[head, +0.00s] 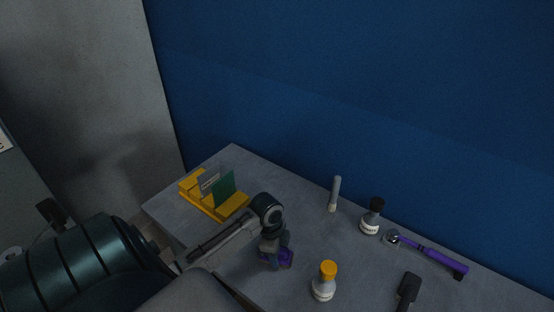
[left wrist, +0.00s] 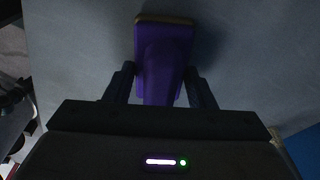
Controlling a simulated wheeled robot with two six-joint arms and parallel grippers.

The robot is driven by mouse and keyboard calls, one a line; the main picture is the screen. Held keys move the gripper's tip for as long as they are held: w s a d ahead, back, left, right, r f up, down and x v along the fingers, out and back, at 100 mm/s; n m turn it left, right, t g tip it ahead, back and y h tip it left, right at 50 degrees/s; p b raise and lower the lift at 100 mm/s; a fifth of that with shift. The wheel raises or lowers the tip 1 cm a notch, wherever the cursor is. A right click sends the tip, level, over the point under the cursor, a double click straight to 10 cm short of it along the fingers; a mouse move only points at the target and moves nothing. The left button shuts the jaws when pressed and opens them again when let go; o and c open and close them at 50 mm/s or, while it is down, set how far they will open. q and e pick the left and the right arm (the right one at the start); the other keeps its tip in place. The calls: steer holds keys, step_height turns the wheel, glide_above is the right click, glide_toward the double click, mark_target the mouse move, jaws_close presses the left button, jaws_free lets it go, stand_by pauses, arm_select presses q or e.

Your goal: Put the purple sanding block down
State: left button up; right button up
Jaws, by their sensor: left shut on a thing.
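The purple sanding block (head: 287,258) is low over or on the grey table (head: 300,222), partly hidden by my left gripper (head: 273,254) in the head view. In the left wrist view the purple sanding block (left wrist: 162,60) sits between the two dark fingers of my left gripper (left wrist: 161,88), which is shut on it. A thin brownish layer edges its far end. I cannot tell whether the block touches the table. My right gripper is not clearly in view.
A yellow holder (head: 215,205) with grey and green sheets stands left. An orange-capped bottle (head: 325,281), a black-capped bottle (head: 371,217), a grey cylinder (head: 335,194), a purple-handled tool (head: 430,253) and a black tool (head: 408,288) are to the right. A blue wall (head: 370,80) rises behind.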

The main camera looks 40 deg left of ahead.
arm_select(q)
steer(key=o, duration=0.9)
steer(key=shift+a+r, duration=0.1)
steer(key=shift+r, duration=0.15)
steer(key=r+b, duration=0.1)
steer(key=r, duration=0.2)
steer(key=a+r+b, duration=0.1)
steer(key=r, duration=0.3)
steer(key=r+b, duration=0.1)
steer(key=r, duration=0.2)
steer(key=shift+s+a+r, duration=0.15)
steer(key=shift+s+a, duration=0.05)
steer(key=shift+s, duration=0.15)
steer(key=shift+s+r, duration=0.1)
steer(key=shift+r, duration=0.55)
